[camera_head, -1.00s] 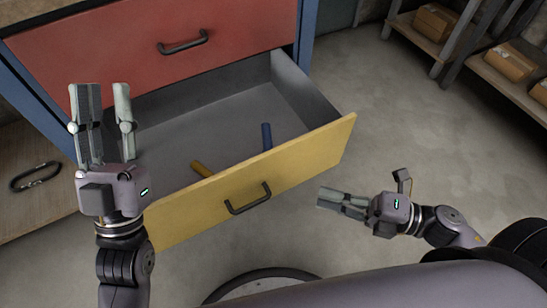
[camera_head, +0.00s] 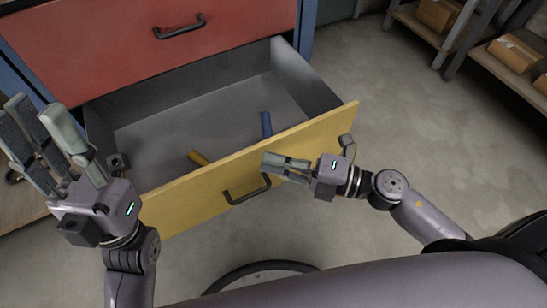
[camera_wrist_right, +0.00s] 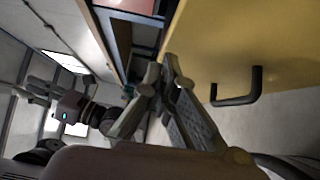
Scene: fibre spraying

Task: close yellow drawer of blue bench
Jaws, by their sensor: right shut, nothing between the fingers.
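The yellow drawer (camera_head: 185,206) of the blue bench (camera_head: 306,35) stands pulled out, its grey inside showing. Its dark handle (camera_head: 234,197) is on the front panel. My right gripper (camera_head: 268,163) is shut and empty. It lies in front of the panel, close to the handle's right end; I cannot tell whether it touches. In the right wrist view, the yellow panel (camera_wrist_right: 245,45) and handle (camera_wrist_right: 240,98) are to the right of the fingers (camera_wrist_right: 172,68). My left gripper (camera_head: 45,125) is open and empty by the drawer's left side; it also shows in the wrist view (camera_wrist_right: 42,92).
A yellow cylinder (camera_head: 198,157) and a blue cylinder (camera_head: 267,124) lie inside the drawer. A red drawer (camera_head: 120,45) above is shut. Shelves with cardboard boxes (camera_head: 437,15) stand at the upper right. The floor (camera_head: 400,120) right of the drawer is clear.

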